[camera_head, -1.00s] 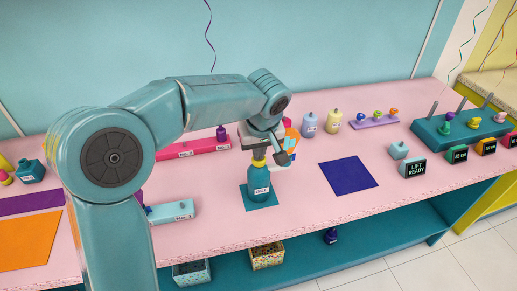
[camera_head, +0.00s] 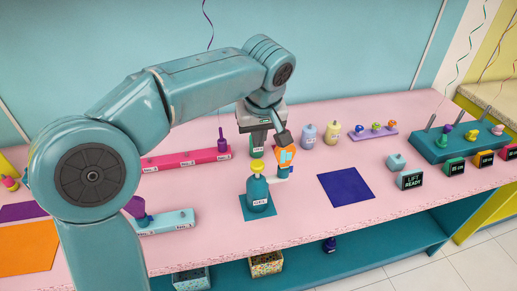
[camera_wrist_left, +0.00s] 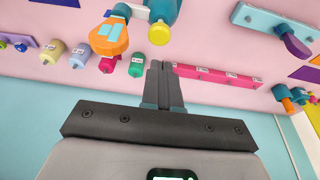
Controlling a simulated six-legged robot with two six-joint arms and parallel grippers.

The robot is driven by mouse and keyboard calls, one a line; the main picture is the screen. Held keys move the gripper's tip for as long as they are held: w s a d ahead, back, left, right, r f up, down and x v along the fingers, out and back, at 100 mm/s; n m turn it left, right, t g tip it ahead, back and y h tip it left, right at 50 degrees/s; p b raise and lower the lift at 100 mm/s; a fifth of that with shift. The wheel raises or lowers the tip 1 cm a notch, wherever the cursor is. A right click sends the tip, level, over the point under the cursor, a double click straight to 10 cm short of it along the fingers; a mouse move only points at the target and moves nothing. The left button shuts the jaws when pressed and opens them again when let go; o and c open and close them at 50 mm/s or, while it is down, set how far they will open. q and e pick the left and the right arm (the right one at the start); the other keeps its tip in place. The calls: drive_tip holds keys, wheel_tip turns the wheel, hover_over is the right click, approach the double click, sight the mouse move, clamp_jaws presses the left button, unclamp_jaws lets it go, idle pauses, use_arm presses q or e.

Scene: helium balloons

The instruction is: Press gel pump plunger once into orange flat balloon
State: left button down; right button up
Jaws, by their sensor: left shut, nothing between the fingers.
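The teal gel pump bottle (camera_head: 257,197) stands upright on a small teal mat, with a yellow plunger (camera_head: 257,165) on top. The plunger also shows in the left wrist view (camera_wrist_left: 159,33). The orange flat balloon (camera_head: 285,156), with light blue markings, is beside the pump head on the right. It also shows in the left wrist view (camera_wrist_left: 108,38). My left gripper (camera_head: 259,150) is above and behind the plunger, apart from it in the wrist view. Its fingers (camera_wrist_left: 164,68) are shut and empty. My right gripper is not in view.
A blue mat (camera_head: 345,187) lies right of the pump. A pink strip (camera_head: 186,159) and light blue holder (camera_head: 168,223) are left. Pale bottles (camera_head: 308,135) stand behind. A "LIFT READY" sign (camera_head: 411,180) and teal peg stand (camera_head: 455,143) are further right.

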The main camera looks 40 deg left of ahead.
use_arm(q)
drive_tip(key=v, duration=0.3)
drive_tip(key=shift+r, duration=0.1)
idle(0.7)
drive_tip(key=shift+d+r, duration=0.1)
drive_tip(key=shift+d, duration=0.1)
drive_tip(key=shift+s+a, duration=0.15)
